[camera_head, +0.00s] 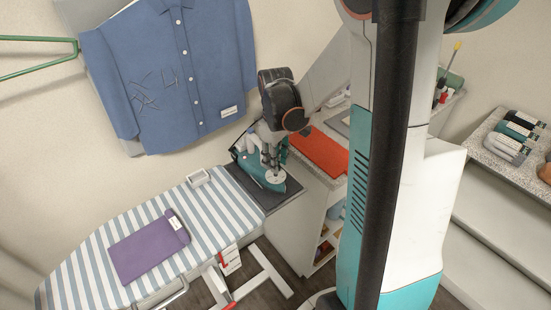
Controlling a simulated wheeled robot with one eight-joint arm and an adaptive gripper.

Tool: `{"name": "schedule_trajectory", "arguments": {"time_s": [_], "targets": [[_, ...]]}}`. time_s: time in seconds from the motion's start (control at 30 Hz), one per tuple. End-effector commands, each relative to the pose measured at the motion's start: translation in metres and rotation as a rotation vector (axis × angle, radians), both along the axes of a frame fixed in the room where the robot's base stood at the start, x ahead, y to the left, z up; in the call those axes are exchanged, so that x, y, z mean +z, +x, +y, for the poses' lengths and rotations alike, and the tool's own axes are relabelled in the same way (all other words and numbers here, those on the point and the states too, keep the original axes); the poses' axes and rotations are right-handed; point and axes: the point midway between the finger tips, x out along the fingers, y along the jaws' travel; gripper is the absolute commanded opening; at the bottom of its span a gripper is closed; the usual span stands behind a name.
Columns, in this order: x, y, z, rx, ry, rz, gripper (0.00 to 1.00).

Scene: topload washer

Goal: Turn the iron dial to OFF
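The teal iron (253,170) sits on a dark grey pad (283,194) at the right end of the ironing board. A pale round disc (275,177) on top of the iron looks like its dial; its markings are too small to read. My gripper (270,165) points down over the iron, with its fingertips at or just above the disc. The arm and gripper hide part of the iron. I cannot tell whether the fingers touch the disc or how far apart they are.
The striped ironing board (100,247) bears a folded purple cloth (150,246). A blue shirt (175,75) hangs behind on the wall. A counter with an orange-red cloth (318,150) stands right of the iron.

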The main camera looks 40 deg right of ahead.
Motion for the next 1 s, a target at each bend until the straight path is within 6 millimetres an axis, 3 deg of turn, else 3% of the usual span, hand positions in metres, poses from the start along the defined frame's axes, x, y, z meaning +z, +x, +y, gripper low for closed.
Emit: {"name": "schedule_trajectory", "arguments": {"time_s": [0.47, 1.0], "targets": [[0.007, 0.000, 0.000, -0.001, 0.000, 0.000, 0.35], [0.100, 0.000, 0.000, -0.001, 0.000, 0.000, 0.35]]}}
